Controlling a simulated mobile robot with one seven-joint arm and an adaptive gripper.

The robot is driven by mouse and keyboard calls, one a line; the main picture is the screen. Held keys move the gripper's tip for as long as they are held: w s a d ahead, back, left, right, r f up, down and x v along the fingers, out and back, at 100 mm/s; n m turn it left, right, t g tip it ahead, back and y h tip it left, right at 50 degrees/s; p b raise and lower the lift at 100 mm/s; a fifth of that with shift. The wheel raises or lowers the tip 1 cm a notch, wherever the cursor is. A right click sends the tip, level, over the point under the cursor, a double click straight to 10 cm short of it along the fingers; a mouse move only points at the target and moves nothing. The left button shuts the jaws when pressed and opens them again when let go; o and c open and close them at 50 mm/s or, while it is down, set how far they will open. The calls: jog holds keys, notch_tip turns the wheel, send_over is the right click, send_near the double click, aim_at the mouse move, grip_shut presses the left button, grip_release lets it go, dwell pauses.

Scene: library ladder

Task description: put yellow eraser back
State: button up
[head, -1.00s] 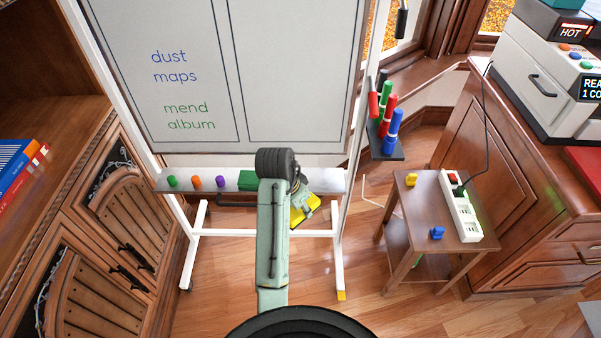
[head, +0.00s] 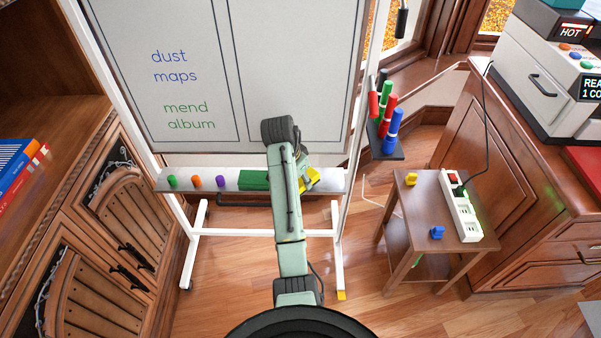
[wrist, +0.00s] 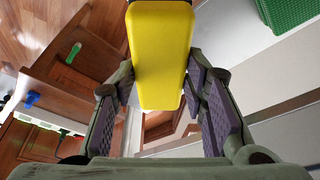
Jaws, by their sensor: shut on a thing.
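The yellow eraser (head: 312,180) is at the right part of the whiteboard's tray (head: 335,182), partly hidden behind my arm in the head view. In the wrist view the yellow eraser (wrist: 160,55) lies between the two fingers of my gripper (wrist: 160,92), which is shut on it. I cannot tell whether the eraser touches the tray or hovers at it. A green eraser (head: 253,180) lies on the tray left of my gripper. It also shows at the top right of the wrist view (wrist: 290,14).
Green, orange and purple pieces (head: 196,181) stand on the tray's left part. The whiteboard (head: 205,70) rises behind the tray. A small wooden side table (head: 425,205) with a power strip (head: 460,205) stands to the right. Marker pens (head: 390,120) stand behind it.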

jog(key=w, duration=0.3)
jog(key=shift+r, duration=0.1)
jog(key=shift+w+f+b, duration=0.15)
jog(key=shift+f+b, duration=0.15)
jog(key=shift+f, duration=0.55)
jog(key=o, duration=1)
jog(key=shift+f, duration=0.15)
